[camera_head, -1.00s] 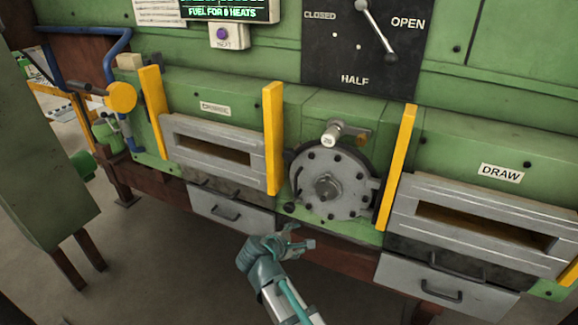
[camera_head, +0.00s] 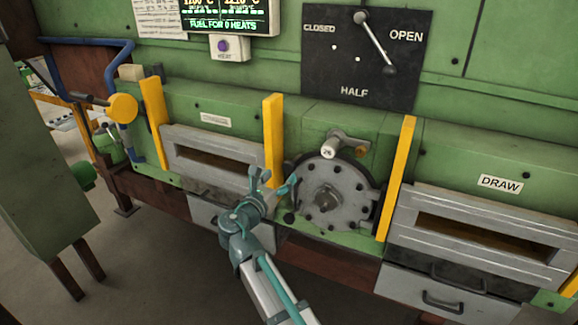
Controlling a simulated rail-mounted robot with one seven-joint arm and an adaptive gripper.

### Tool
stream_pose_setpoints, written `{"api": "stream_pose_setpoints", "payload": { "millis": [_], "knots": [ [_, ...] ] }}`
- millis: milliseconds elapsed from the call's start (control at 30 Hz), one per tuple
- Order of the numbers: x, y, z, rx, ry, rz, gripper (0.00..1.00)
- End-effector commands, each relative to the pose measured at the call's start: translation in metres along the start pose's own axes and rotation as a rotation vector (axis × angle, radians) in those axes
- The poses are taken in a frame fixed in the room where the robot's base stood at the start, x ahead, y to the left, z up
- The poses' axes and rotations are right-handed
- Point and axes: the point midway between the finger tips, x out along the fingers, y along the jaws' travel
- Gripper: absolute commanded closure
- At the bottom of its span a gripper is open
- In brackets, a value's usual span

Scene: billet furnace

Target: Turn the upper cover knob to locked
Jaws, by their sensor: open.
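The round grey bolted cover (camera_head: 347,205) sits upright in the green furnace front, between two yellow posts. At its top edge is a small knob with a pale end (camera_head: 328,151), with a brass-coloured piece (camera_head: 361,151) just to its right. I take this to be the upper cover knob; its locked mark cannot be made out. My gripper (camera_head: 273,177) is open and empty, its fingers pointing up. In the picture it is left of the cover and lower left of the knob, apparently not touching it. A small dark knob (camera_head: 289,217) shows at the cover's lower left.
A yellow post (camera_head: 273,140) stands close behind my gripper, and another yellow post (camera_head: 396,180) is right of the cover. Slotted grey doors flank the cover, with drawers (camera_head: 437,290) below. A black dial plate (camera_head: 350,75) with a lever is above.

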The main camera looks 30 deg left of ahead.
Motion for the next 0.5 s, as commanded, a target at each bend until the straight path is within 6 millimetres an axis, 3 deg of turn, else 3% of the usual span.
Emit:
{"api": "stream_pose_setpoints", "payload": {
  "millis": [200, 500],
  "knots": [
    [0.040, 0.000, 0.001, 0.001, 0.002, -0.003, 0.33],
    [0.065, 0.000, 0.000, 0.002, 0.001, -0.001, 0.33]
  ]
}}
